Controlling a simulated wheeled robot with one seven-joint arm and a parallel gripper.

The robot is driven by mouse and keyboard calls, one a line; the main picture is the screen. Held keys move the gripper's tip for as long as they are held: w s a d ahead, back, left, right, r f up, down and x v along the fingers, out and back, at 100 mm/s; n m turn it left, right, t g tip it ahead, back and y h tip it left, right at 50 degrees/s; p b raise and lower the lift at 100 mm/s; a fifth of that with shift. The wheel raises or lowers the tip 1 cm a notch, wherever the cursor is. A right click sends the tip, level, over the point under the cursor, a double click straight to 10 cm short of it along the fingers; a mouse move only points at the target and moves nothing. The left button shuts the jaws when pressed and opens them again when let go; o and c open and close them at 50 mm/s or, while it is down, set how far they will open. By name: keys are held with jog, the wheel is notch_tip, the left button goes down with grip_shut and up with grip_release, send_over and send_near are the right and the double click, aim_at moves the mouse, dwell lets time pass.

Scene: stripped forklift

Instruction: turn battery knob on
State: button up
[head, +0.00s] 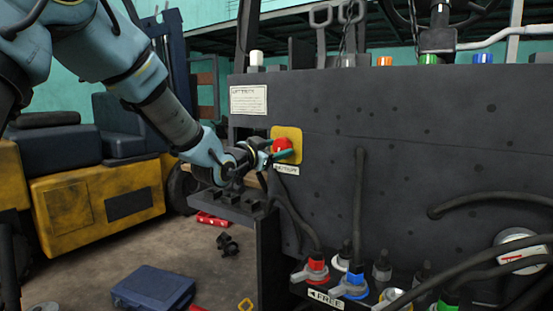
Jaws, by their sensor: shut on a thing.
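The battery knob (281,148) is red and sits on a yellow square plate (289,134) on the dark panel, above a small white label. My gripper (274,157) reaches in from the left at the end of my arm and is shut on the red knob.
The dark panel (420,165) fills the right. Cables hang below, with red (315,265) and blue (355,285) connectors near a FREE label. A dark ledge (235,203) lies under my gripper. A yellow forklift body (95,195) stands left; a blue case (153,289) lies on the floor.

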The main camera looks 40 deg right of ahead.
jog(key=m+b, duration=0.2)
jog(key=b, duration=0.1)
jog(key=m+b, duration=0.1)
jog(key=b, duration=0.1)
jog(key=shift+f+m+b, duration=0.4)
jog(key=m+b, duration=0.4)
jog(key=b, duration=0.2)
jog(key=m+b, duration=0.4)
jog(key=b, duration=0.1)
jog(key=shift+r+m+b, duration=0.15)
jog(key=shift+m+b, duration=0.15)
jog(key=shift+m, duration=0.1)
jog(key=shift+r+m+b, duration=0.15)
jog(key=shift+m+b, duration=1.2)
jog(key=shift+m, duration=0.15)
jog(key=o, duration=1.4)
jog(key=shift+r, duration=0.1)
jog(key=shift+c, duration=0.2)
